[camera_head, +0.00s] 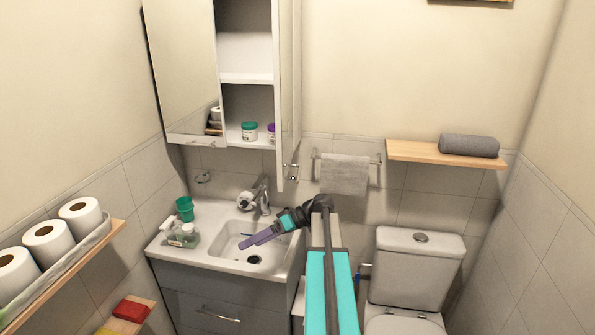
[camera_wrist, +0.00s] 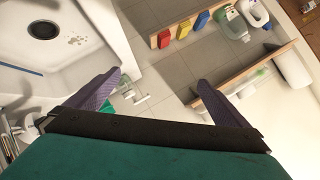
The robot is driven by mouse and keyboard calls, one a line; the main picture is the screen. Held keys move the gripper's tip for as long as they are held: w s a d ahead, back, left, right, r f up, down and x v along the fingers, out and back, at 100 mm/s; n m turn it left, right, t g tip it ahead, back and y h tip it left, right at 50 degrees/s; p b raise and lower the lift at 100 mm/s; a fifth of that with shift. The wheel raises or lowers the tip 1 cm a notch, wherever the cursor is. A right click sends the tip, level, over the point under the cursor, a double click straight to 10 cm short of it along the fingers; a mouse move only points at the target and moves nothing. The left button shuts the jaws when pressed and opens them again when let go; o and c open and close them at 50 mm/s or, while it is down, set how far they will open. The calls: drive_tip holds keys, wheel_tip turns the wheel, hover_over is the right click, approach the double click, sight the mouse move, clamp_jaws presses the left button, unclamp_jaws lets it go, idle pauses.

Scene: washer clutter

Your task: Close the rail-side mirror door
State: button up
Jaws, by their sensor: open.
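The mirror cabinet hangs on the wall above the basin. Its rail-side mirror door (camera_head: 290,80) is the right one, on the side of the towel rail (camera_head: 347,160). This door stands wide open, swung out from the cabinet and seen nearly edge-on, with a small handle (camera_head: 291,172) at its lower end. The left mirror door (camera_head: 182,70) appears shut. My gripper (camera_head: 262,237) is over the basin, below and left of the open door's lower end, apart from it. In the wrist view my gripper (camera_wrist: 162,88) has its purple fingers spread, with nothing held between them.
The basin (camera_head: 210,255) has a tap (camera_head: 262,195), a green cup (camera_head: 185,208) and a soap bottle (camera_head: 182,236). Jars (camera_head: 249,131) stand inside the open cabinet. A wooden shelf (camera_head: 400,151) holds a rolled towel (camera_head: 469,146) at right. The toilet (camera_head: 415,265) stands at lower right.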

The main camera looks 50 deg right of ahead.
drive_tip(key=s+d+r+n+t, duration=0.2)
drive_tip(key=s+d+r+t, duration=0.35)
drive_tip(key=d+r, duration=0.8)
drive_tip(key=n+t+y, duration=0.1)
drive_tip(key=n, duration=0.3)
approach(300, 171)
drive_tip(key=v, duration=0.3)
drive_tip(key=shift+s+d+f, duration=0.2)
drive_tip(key=shift+d, duration=0.05)
drive_tip(key=shift+w+a+p, duration=0.1)
drive_tip(key=shift+p, duration=0.25)
drive_tip(key=p+x, duration=0.2)
drive_tip(key=x, duration=0.2)
drive_tip(key=p+x, duration=0.1)
drive_tip(key=x, duration=0.3)
drive_tip(key=p+x, duration=0.2)
drive_tip(key=x, duration=0.2)
drive_tip(key=shift+r+p, duration=0.35)
drive_tip(key=shift+x, duration=0.8)
drive_tip(key=shift+f, duration=0.15)
